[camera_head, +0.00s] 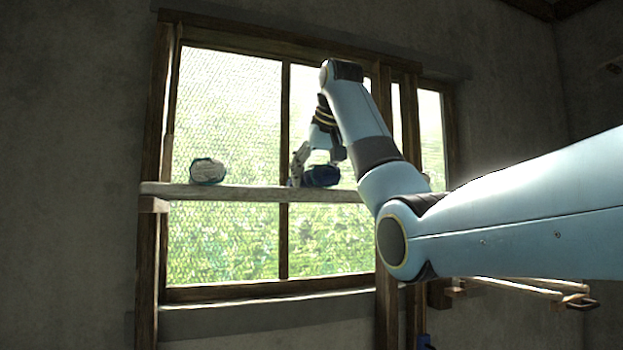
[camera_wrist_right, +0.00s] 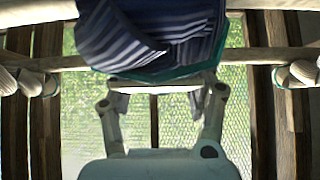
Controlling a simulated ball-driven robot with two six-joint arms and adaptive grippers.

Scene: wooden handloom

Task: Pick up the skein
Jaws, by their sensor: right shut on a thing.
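The dark blue skein (camera_head: 321,176) is at the middle of the wooden shelf, in front of the window. In the right wrist view, the blue striped skein (camera_wrist_right: 150,35) with a teal edge fills the top middle, beyond the fingers. My right gripper (camera_head: 317,163) reaches down from above and is shut on the blue skein, its fingers on either side. I cannot tell whether the skein touches the shelf. My left gripper is not in view.
A pale skein with a teal edge (camera_head: 207,171) sits on the shelf (camera_head: 245,193) to the left, with free shelf between. Pale bundles (camera_wrist_right: 30,82) show at both sides of the wrist view. Wooden posts (camera_head: 385,300) stand near my arm.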

